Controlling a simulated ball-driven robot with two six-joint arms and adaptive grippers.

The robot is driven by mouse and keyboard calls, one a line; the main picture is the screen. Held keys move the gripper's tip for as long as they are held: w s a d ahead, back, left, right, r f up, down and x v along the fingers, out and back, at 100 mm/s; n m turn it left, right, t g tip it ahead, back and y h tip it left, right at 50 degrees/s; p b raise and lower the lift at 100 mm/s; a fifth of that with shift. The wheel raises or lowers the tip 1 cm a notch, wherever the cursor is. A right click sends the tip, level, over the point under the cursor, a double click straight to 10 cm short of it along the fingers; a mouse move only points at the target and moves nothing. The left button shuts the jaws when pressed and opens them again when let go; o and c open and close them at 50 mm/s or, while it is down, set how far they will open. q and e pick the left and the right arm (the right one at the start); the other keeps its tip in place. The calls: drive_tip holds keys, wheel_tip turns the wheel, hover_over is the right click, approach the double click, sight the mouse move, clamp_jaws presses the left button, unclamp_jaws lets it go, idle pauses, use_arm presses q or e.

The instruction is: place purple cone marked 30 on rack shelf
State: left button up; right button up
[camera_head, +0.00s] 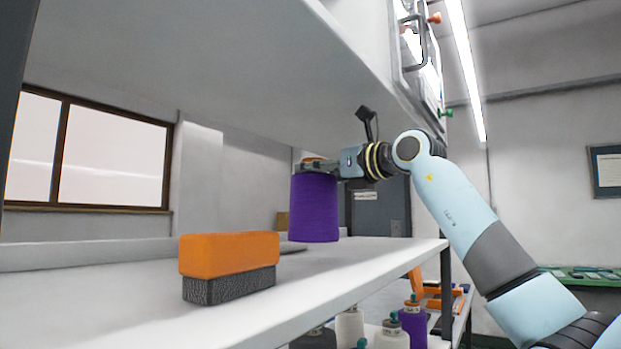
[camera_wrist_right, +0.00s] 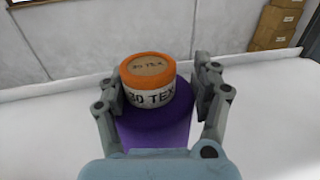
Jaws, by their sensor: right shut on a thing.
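The purple cone (camera_head: 315,208) is upright at the shelf, with its base at or just above the white surface; I cannot tell whether it touches. In the right wrist view its purple yarn (camera_wrist_right: 155,132) shows below an orange-rimmed top (camera_wrist_right: 148,68) with a label reading 30 TEX. My right gripper (camera_head: 318,167) reaches in from the right and is shut on the cone's top, one finger on each side. The white rack shelf (camera_head: 330,277) runs under the cone. My left gripper is not in view.
An orange and grey brush-like block (camera_head: 229,267) lies on the shelf nearer to me. Another shelf (camera_head: 230,60) hangs overhead. Several cones, one purple (camera_head: 413,322), stand below the shelf edge. Brown boxes (camera_wrist_right: 277,23) stand at the back in the wrist view.

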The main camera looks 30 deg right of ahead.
drive_tip(key=shift+x, duration=1.15)
wheel_tip(320, 180, down, 3)
drive_tip(key=shift+f+p, duration=0.25)
drive_tip(key=shift+p, duration=0.3)
drive_tip(key=o, duration=1.8)
drive_tip(key=shift+f, duration=0.1)
drive_tip(key=shift+c, duration=0.2)
drive_tip(key=shift+d, duration=0.1)
drive_tip(key=b, duration=0.3)
approach(336, 188)
drive_tip(key=x, duration=0.5)
drive_tip(key=shift+w+a, duration=0.2)
drive_tip(key=shift+w, duration=0.15)
drive_tip(key=shift+s+d+b, duration=0.1)
drive_tip(key=shift+s+b, duration=0.3)
drive_tip(key=shift+s, duration=0.35)
